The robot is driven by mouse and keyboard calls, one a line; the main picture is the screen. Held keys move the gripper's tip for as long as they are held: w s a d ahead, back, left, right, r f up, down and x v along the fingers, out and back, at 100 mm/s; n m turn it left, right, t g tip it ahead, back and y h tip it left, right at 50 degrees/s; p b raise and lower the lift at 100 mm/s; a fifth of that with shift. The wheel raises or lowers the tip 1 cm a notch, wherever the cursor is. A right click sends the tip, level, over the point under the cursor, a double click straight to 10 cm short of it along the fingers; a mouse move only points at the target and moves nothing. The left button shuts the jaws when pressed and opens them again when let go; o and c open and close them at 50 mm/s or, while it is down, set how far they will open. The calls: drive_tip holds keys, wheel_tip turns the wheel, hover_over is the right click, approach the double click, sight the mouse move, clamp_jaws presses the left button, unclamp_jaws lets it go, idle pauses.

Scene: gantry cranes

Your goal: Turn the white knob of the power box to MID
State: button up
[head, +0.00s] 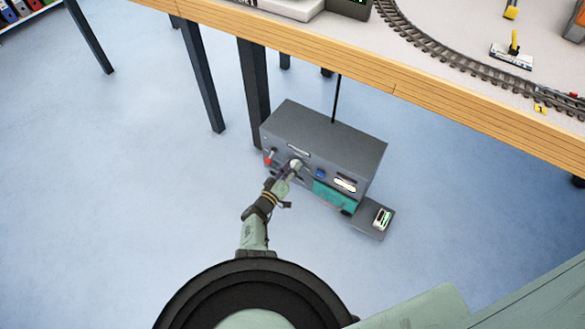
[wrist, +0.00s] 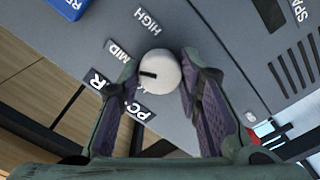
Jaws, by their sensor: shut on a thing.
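The grey power box (head: 330,140) stands on the floor under the table edge. Its white knob (wrist: 160,70) is on the front panel and also shows small in the head view (head: 297,162). My gripper (wrist: 162,82) is shut on the knob, with one purple-padded finger on each side. In the head view my gripper (head: 291,169) reaches the left half of the panel. The knob's black mark points left in the wrist view, a little below the MID label (wrist: 118,50). The HIGH label (wrist: 146,20) is above it. Another label below MID is mostly hidden by the knob and finger.
A red switch (head: 268,158) is left of the knob and a blue button (head: 320,173) is right of it. A small device on a grey plate (head: 382,218) stands beside the box. The table edge (head: 390,85) with train tracks overhangs behind. The front floor is clear.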

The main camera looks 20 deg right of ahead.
idle(0.3)
drive_tip(key=o, duration=1.1)
drive_tip(key=shift+o, duration=0.2)
